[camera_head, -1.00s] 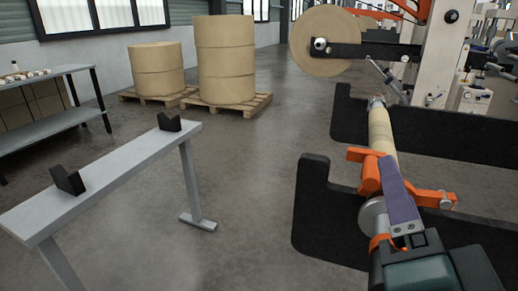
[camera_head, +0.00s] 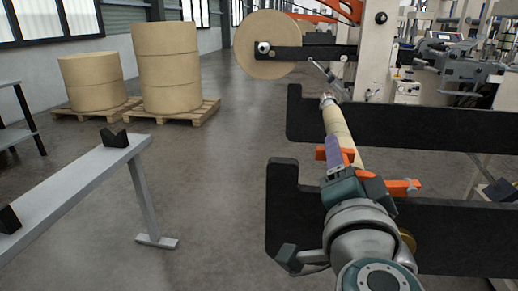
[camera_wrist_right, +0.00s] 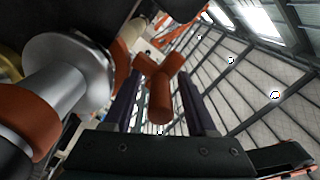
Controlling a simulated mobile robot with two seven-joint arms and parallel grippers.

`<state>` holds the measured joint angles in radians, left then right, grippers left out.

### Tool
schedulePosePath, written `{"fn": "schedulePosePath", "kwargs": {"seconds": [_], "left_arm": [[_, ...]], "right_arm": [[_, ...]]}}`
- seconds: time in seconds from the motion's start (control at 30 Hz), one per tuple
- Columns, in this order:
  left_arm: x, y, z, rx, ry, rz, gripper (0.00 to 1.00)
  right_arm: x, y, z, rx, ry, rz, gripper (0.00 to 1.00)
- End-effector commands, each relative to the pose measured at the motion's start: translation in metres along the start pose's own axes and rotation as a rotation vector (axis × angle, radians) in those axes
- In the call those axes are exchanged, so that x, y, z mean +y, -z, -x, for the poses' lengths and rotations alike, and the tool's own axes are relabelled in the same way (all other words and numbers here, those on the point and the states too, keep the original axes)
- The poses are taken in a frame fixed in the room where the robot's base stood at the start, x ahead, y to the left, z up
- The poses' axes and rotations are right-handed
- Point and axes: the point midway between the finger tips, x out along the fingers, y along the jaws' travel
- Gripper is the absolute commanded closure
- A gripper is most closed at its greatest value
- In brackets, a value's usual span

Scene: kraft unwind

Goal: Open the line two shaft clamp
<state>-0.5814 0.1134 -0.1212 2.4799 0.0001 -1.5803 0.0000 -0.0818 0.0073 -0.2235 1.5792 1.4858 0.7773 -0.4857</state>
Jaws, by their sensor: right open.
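The orange clamp (camera_head: 402,187) sits on the shaft where it crosses the near black plate, partly hidden behind my right gripper and wrist. The tan-wrapped shaft (camera_head: 339,125) runs away toward the far black plate. My right gripper (camera_head: 335,150) is over the clamp, with a purple finger showing. In the right wrist view, an orange clamp handle (camera_wrist_right: 161,97) stands between the two open dark purple fingers of my right gripper (camera_wrist_right: 158,95). Whether either finger touches it I cannot tell. A silver collar and shaft end (camera_wrist_right: 70,75) lie at the left there. My left gripper is out of view.
The near black plate (camera_head: 283,215) and far black plate (camera_head: 420,125) flank the shaft. A grey stand (camera_head: 75,182) with black V-blocks is at left. Kraft rolls (camera_head: 165,65) stand on pallets behind. A mounted kraft roll (camera_head: 270,32) is at the back. Floor between is clear.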

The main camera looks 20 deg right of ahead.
Motion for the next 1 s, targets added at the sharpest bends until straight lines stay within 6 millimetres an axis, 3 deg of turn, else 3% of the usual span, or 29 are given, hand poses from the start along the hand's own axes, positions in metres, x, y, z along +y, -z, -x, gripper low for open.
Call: {"fn": "schedulePosePath", "kwargs": {"seconds": [0.23,0.7,1.0], "left_arm": [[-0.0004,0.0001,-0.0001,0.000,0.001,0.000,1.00],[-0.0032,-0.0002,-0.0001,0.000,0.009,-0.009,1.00],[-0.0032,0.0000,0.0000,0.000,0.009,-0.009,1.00]], "right_arm": [[0.0002,0.0000,-0.0005,0.000,0.000,0.000,0.45],[0.0000,-0.0001,-0.0002,0.000,0.000,0.000,0.98],[0.0000,-0.0001,-0.0001,0.000,0.000,0.000,1.00]]}}
